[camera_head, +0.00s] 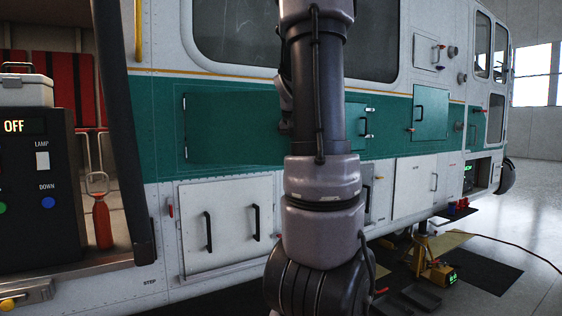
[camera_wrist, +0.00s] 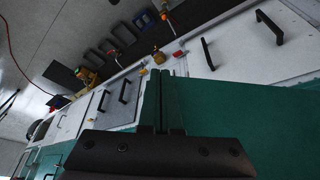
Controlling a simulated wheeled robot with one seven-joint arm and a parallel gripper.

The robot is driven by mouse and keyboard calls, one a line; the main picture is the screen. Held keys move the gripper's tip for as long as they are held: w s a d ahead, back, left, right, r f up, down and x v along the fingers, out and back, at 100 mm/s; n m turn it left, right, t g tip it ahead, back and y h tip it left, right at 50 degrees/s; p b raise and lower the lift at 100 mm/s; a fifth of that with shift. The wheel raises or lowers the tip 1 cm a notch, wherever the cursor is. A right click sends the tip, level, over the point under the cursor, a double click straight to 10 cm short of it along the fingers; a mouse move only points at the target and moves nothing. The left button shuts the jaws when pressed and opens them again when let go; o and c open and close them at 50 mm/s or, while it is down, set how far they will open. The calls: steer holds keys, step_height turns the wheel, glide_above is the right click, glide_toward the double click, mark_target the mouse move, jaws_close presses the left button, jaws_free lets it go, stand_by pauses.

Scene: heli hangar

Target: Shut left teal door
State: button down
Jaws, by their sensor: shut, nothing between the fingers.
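The left teal door (camera_head: 235,128) is a wide panel in the helicopter's teal band, left of my arm in the head view. It looks nearly flush there, but my arm hides its right part, so I cannot tell whether it stands ajar. In the wrist view a large teal surface (camera_wrist: 245,115) lies close to the right of my gripper (camera_wrist: 163,78). My gripper's dark fingers are together and empty. I cannot tell whether they touch the teal surface. In the head view my arm mostly hides the gripper.
Another teal door (camera_head: 430,112) is farther right. White doors with black handles (camera_head: 225,222) sit below the band. A control box (camera_head: 35,190) and red extinguisher (camera_head: 102,215) are at left. A yellow jack (camera_head: 435,270) stands on the floor at right, near a hose.

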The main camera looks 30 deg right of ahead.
steer(key=w+d+n+y, duration=0.1)
steer(key=w+d+n, duration=0.2)
steer(key=w+d, duration=0.3)
steer(key=w+d+n+t+y, duration=0.1)
steer(key=w+d+n, duration=0.2)
steer(key=w, duration=1.1)
steer(key=shift+d+n, duration=0.4)
steer(key=shift+d, duration=1)
